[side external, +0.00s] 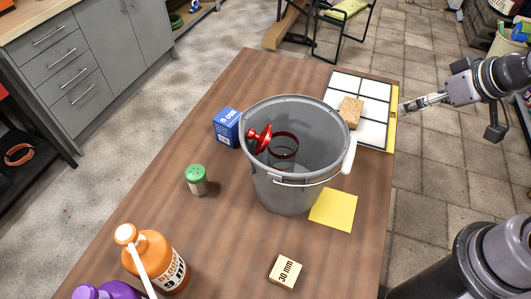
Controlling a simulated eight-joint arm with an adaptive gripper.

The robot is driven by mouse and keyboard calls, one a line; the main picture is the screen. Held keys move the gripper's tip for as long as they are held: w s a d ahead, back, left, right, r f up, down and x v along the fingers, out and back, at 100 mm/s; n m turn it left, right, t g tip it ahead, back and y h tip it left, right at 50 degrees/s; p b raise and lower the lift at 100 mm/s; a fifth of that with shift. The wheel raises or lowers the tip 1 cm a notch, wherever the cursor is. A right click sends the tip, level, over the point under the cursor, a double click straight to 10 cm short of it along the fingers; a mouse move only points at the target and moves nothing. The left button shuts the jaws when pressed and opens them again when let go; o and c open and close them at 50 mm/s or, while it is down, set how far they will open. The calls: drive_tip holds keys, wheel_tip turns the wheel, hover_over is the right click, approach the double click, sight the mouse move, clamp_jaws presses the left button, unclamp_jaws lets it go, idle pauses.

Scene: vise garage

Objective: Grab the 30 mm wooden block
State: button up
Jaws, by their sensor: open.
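The 30 mm wooden block (285,272) is a small pale block with "30 mm" printed on its upper face. It lies on the brown wooden table (230,245) near the bottom of the side external view, with clear table around it. My gripper (405,108) is at the upper right, past the table's right edge, pointing left near the white grid tray. It is well apart from the block. It is open, with nothing visible between its fingers.
A grey bucket (290,185) with a red item (259,140) in it stands mid-table. Around it are a yellow sheet (334,209), a blue box (227,127), a green-capped shaker (197,181) and a white grid tray (372,134) bearing a brown block (350,111). An orange bottle (160,262) stands lower left.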

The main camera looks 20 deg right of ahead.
drive_tip(key=a+r+n+g, duration=0.1)
drive_tip(key=a, duration=0.5)
drive_tip(key=a+r+n+g+y, duration=0.1)
drive_tip(key=a+g, duration=0.1)
drive_tip(key=a, duration=0.5)
drive_tip(key=a+r+n+g, duration=0.1)
drive_tip(key=a+n, duration=0.1)
drive_tip(key=a, duration=0.4)
drive_tip(key=shift+s+a+r+y, duration=0.15)
drive_tip(key=shift+s+r+y, duration=0.1)
drive_tip(key=shift+s+y, duration=0.15)
drive_tip(key=s+a+n+g, duration=0.2)
drive_tip(key=s+a, duration=0.2)
drive_tip(key=a, duration=0.5)
drive_tip(key=n+g+h, duration=0.1)
drive_tip(key=n+h, duration=0.1)
hover_over(285, 270)
wheel_tip(285, 270, down, 13)
drive_tip(key=shift+f, duration=5.35)
drive_tip(key=c, duration=1.2)
